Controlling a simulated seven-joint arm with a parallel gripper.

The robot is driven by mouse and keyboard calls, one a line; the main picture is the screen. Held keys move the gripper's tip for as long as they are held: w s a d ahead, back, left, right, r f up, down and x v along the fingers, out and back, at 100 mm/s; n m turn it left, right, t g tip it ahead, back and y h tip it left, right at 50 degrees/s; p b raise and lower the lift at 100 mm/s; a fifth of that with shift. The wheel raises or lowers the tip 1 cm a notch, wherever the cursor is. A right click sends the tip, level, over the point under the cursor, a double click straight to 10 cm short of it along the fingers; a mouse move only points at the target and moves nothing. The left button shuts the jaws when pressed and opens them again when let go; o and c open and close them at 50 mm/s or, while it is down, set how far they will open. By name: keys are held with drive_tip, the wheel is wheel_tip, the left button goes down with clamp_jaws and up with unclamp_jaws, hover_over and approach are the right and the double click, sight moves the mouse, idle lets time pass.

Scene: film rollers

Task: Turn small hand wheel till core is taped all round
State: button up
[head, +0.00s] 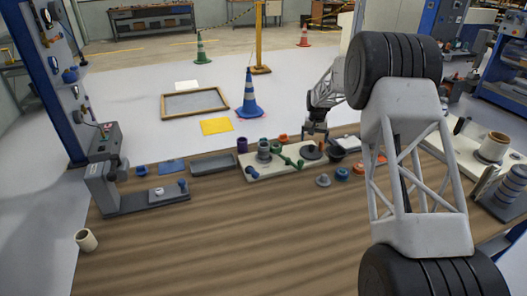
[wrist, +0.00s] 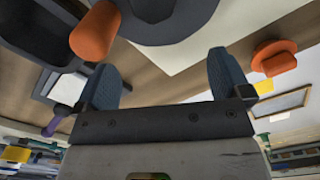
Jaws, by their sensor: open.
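My gripper (head: 315,132) hangs over the far edge of the wooden table, above a cream board (head: 262,174). In the wrist view my gripper (wrist: 162,82) is open, its two dark blue fingers wide apart with nothing between them. A dark grey disc (head: 310,152) lies on the board near my gripper; it also shows in the wrist view (wrist: 168,22), apart from the fingers. A grey stepped spool (head: 263,152) and a green handled part (head: 290,161) are also on the board. A cream hollow core (head: 86,240) lies at the table's left. I cannot tell which part is the small hand wheel.
An orange cylinder (wrist: 95,32) stands close to one finger; an orange knob (wrist: 272,57) is at the other side. A grey fixture (head: 140,201) stands left. The front middle table is clear.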

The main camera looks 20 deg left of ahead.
drive_tip(key=shift+r, duration=0.15)
wheel_tip(320, 180, up, 7)
idle(1.2)
drive_tip(key=shift+d, duration=0.1)
idle(0.4)
drive_tip(key=s+d+r, duration=1.1)
drive_tip(key=d+r, duration=0.4)
drive_tip(key=s+d+r+m+t, duration=0.1)
drive_tip(key=s+d+r, duration=0.3)
drive_tip(key=s+d, duration=0.3)
drive_tip(key=s+d+r+m, duration=0.1)
drive_tip(key=s+d+r, duration=0.3)
drive_tip(key=s+d, duration=0.3)
drive_tip(key=s+d+r, duration=0.1)
drive_tip(key=s+d, duration=0.2)
drive_tip(key=s, duration=0.4)
drive_tip(key=s+d+r+t, duration=0.1)
drive_tip(key=s+d, duration=0.2)
drive_tip(key=s, duration=0.4)
drive_tip(key=s+d+r, duration=0.1)
drive_tip(key=s+d, duration=0.2)
drive_tip(key=s, duration=0.4)
drive_tip(key=s+d+f, duration=0.2)
drive_tip(key=s+f, duration=0.1)
drive_tip(key=s, duration=0.7)
drive_tip(key=s+d+f+m, duration=0.1)
drive_tip(key=s+d+f, duration=0.2)
drive_tip(key=s, duration=0.8)
drive_tip(key=shift+f+t, duration=0.3)
drive_tip(key=shift+f, duration=0.05)
